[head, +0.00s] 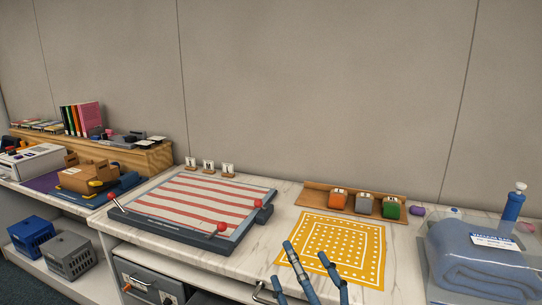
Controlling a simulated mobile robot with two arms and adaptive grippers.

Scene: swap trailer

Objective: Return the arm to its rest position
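Two blue fingers of a gripper, which I take to be my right gripper (305,249), rise from the bottom edge right of the middle in the head view. Their tips are apart with nothing between them. They show in front of the near left part of a yellow mat with white dots (362,232); the height above it is unclear. A third small blue piece shows at the bottom edge left of these fingers. It may be a tip of my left gripper, but the rest is out of frame. The arms themselves are hidden below the frame.
A striped board with red-knobbed levers (205,207) lies left on the marble counter (262,264). A wooden rack (318,199) holds orange, grey and green blocks. Blue (30,232) and grey (68,254) crates sit lower left.

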